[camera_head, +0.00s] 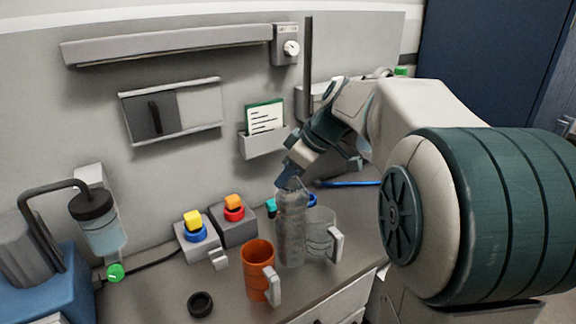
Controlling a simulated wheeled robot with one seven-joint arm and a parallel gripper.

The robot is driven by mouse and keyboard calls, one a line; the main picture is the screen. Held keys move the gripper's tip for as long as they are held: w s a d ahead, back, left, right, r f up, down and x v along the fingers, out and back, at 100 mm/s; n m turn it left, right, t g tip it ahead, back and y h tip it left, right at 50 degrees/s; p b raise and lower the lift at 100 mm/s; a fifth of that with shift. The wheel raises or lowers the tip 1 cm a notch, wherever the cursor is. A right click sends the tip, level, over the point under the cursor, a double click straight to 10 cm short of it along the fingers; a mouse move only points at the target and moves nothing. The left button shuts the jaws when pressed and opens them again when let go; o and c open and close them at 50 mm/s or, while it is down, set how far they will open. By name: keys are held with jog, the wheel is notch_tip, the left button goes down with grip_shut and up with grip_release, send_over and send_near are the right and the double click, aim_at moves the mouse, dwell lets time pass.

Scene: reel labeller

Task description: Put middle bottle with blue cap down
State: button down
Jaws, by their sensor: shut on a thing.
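A tall clear grey bottle (291,232) stands upright on or just above the counter, near the middle of the view. My gripper (290,182) reaches down from the upper right and is shut on the top of the bottle. I cannot tell whether the bottle's base touches the counter.
A clear mug (319,240) is close on the bottle's right, and an orange mug (257,268) stands in front to its left. Grey blocks with yellow-blue (194,227) and orange-red (234,208) tops sit behind left. A black ring (200,304) lies at the front.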

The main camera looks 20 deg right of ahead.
aim_at(288, 192)
jog(key=shift+f, duration=2.65)
jog(key=c, duration=1.1)
grip_release()
